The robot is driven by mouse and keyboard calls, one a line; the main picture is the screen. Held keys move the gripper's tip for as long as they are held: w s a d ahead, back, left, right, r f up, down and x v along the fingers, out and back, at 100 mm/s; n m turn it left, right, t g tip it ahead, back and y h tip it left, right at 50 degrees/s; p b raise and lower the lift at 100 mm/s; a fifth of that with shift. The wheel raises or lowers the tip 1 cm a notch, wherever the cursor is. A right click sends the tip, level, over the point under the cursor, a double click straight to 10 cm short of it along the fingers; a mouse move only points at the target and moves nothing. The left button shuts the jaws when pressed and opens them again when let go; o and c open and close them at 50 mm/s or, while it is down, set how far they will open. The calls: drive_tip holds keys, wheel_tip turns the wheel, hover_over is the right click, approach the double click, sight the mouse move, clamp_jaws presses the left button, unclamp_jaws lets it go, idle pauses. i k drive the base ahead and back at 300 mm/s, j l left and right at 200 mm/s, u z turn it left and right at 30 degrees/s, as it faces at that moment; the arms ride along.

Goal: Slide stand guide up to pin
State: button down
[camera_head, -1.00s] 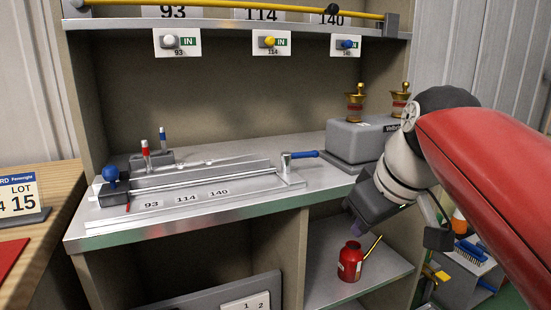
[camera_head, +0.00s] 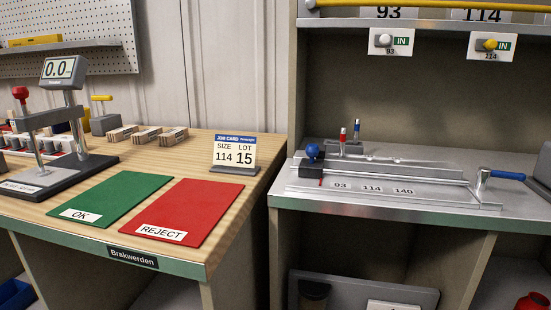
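A metal guide rail (camera_head: 400,172) lies on the grey bench at the right, with 93, 114 and 140 marked along its front. A blue ball knob (camera_head: 312,150) stands at its left end. A blue-handled lever on a metal post (camera_head: 484,179) stands at its right end. I cannot tell which part is the stand guide. My gripper is out of view.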

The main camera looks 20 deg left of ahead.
sight(311, 168)
drive_tip(key=u, duration=1)
